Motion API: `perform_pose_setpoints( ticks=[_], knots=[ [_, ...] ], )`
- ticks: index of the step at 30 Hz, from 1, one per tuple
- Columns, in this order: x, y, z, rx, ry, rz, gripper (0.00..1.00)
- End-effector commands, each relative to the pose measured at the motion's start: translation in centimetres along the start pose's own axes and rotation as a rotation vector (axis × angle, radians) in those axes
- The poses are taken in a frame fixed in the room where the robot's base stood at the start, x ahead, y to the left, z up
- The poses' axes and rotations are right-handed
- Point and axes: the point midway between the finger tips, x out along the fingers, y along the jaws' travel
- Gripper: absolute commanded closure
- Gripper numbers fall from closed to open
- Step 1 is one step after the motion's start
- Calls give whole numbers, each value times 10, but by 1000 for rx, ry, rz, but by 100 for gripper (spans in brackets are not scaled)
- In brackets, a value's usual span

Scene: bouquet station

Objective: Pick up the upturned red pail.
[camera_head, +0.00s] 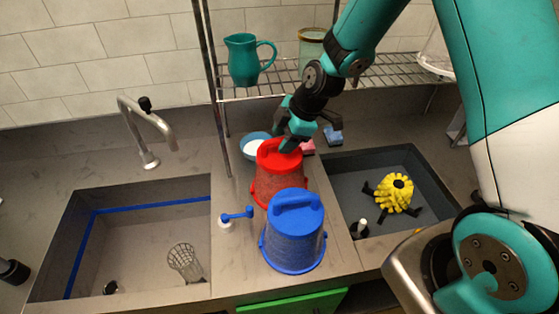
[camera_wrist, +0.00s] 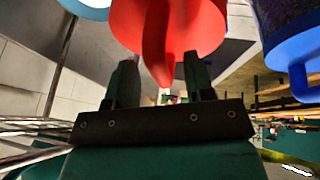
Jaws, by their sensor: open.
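The upturned red pail (camera_head: 277,182) stands on the counter strip between the two sinks, behind the upturned blue pail (camera_head: 293,238). My gripper (camera_head: 290,144) is at the top of the red pail, by its raised handle. In the wrist view the red pail (camera_wrist: 205,28) fills the top middle, and its handle reaches down between the two spread fingers (camera_wrist: 160,72). The fingers are open, one on each side of the handle. I cannot tell whether either finger touches it. Part of the pail's top is hidden by the gripper in the head view.
A blue bowl (camera_head: 250,148) sits behind left of the red pail. Pink (camera_head: 308,147) and blue (camera_head: 333,136) blocks lie behind right. A wire rack (camera_head: 280,90) holds a teal pitcher (camera_head: 244,62). A yellow object (camera_head: 395,192) is in the right sink, a wire basket (camera_head: 184,262) in the left.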

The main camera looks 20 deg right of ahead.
Motion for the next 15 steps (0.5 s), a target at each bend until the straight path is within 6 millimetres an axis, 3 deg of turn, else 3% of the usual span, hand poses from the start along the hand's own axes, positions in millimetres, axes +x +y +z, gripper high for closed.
perform_pose_setpoints(
  ticks=[11, 15],
  knots=[
    [12, 0, 0, 0, -1, 1, 52],
    [12, 0, 0, 0, -1, 1, 84]
  ],
)
